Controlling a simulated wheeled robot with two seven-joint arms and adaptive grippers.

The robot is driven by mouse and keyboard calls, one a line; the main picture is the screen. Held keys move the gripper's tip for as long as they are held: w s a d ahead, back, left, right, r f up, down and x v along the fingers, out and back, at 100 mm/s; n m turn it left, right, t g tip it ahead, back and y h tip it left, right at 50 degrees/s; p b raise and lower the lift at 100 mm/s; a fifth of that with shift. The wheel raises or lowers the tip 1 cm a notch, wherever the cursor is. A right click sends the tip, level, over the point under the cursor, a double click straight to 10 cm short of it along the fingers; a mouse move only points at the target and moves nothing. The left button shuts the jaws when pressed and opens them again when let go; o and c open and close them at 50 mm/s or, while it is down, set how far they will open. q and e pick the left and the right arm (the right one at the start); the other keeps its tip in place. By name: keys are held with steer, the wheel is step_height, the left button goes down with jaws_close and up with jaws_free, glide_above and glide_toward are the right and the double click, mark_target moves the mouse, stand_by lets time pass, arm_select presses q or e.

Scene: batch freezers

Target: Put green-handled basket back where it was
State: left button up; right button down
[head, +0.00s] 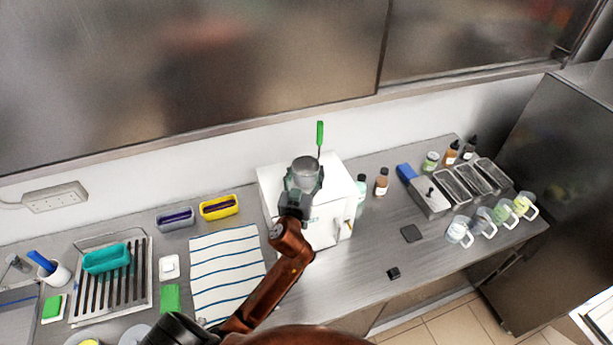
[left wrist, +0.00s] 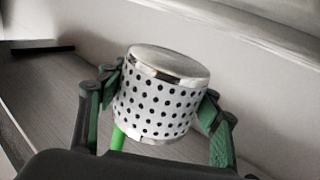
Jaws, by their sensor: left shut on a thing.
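The green-handled basket (head: 305,166) is a small grey metal cylinder. Its green handle (head: 320,132) sticks up on a thin dark rod at its right. My left gripper (head: 303,184) is shut around the basket and appears in front of the top of the white boxy machine (head: 335,176). In the left wrist view the basket (left wrist: 156,98) is perforated all around and sits slightly tilted between both fingers of the left gripper (left wrist: 160,108). A bit of green handle shows under it. Whether the basket touches the machine I cannot tell. My right gripper is out of view.
Right of the machine stand bottles (head: 381,182), a metal box (head: 428,199), steel trays (head: 474,181) and several glass mugs (head: 460,231). Left are a striped towel (head: 226,270), yellow (head: 219,207) and grey bins, and a dish rack (head: 112,295). A metal cabinet (head: 190,75) hangs above.

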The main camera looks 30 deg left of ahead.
arm_select(q)
steer(key=shift+f, duration=1.8)
steer(key=shift+f, duration=0.1)
steer(key=o, duration=1.2)
